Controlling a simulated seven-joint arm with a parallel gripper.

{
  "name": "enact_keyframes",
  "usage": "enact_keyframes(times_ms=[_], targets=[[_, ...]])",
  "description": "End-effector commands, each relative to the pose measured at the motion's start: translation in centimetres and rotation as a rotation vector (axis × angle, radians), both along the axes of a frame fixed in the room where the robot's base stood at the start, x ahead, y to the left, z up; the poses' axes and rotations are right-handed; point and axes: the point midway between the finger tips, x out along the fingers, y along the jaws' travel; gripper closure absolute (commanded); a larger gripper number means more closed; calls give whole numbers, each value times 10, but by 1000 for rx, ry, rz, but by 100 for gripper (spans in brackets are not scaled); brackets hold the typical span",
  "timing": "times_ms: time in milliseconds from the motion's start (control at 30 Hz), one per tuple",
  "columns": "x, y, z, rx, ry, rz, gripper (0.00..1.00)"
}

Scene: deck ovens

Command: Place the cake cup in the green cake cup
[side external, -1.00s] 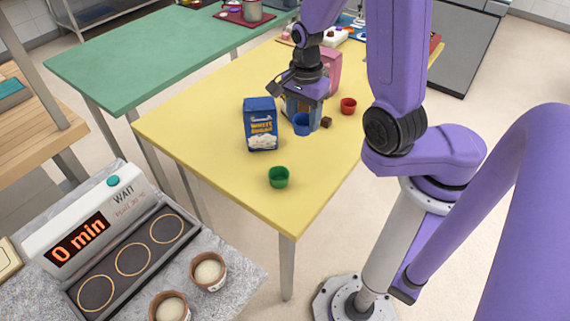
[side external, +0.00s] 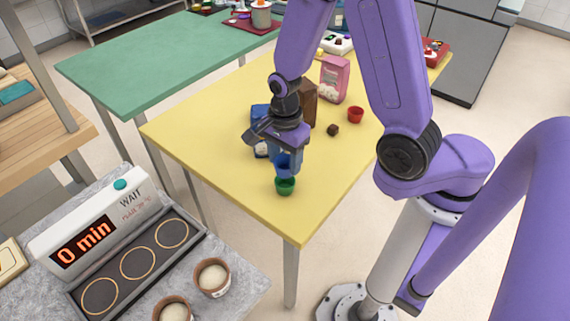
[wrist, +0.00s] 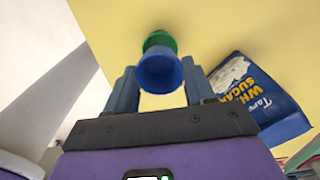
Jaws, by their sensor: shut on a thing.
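The green cake cup (side external: 285,187) stands upright on the yellow table (side external: 230,190) near its front corner. My gripper (side external: 286,164) is shut on the blue cake cup (side external: 283,163) and holds it just above the green one. In the wrist view the blue cup (wrist: 161,73) is between the fingers of my gripper (wrist: 160,84). The green cup (wrist: 159,41) shows partly behind it there, its rest hidden by the blue cup. In the side view the two cups overlap, and I cannot tell whether they touch.
A blue white-sugar bag (wrist: 254,98) stands close to my gripper. A red cup (side external: 355,115), a small brown cube (side external: 333,130), a pink box (side external: 334,80) and a brown box (side external: 309,101) are farther back. The table's front-left part is clear.

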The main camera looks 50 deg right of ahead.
Motion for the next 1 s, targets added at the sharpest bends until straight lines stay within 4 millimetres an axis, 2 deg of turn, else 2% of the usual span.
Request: enact_keyframes(times_ms=[100, 233, 567, 1000], targets=[[0, 0, -14, 0, 4, 0, 75], [0, 0, -22, 0, 2, 0, 75], [0, 0, -24, 0, -1, 0, 75], [0, 0, -35, 0, 1, 1, 75]])
